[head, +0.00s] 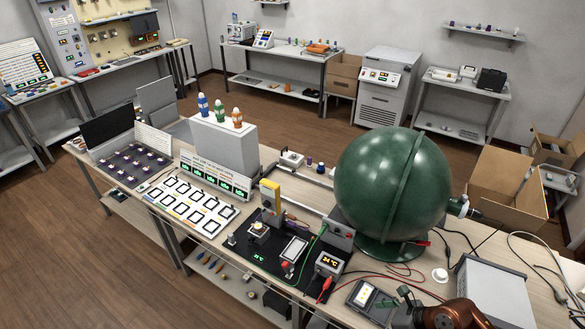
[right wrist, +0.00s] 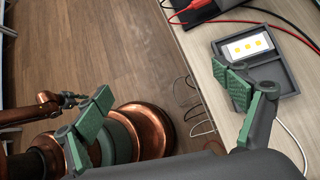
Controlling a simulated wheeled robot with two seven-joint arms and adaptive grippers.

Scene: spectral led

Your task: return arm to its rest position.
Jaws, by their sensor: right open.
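My right gripper (head: 405,302) shows at the bottom right of the head view, beside a dark open case (head: 378,312) on the workbench (head: 330,313). In the right wrist view the right gripper (right wrist: 168,95) has its two green-padded fingers wide apart, with nothing between them. One finger is over the floor and the other overlaps the near side of the case (right wrist: 288,82). A copper arm of mine with a small dark gripper (right wrist: 72,99) shows at the left of the right wrist view, partly hidden; its jaws are unclear. The left gripper does not show in the head view.
A large green sphere (head: 390,180) stands on the bench. A grey box (head: 495,295) is to the right of my arm. Red and black cables (head: 405,272) lie near the case. Open floor (right wrist: 120,50) lies beside the bench edge.

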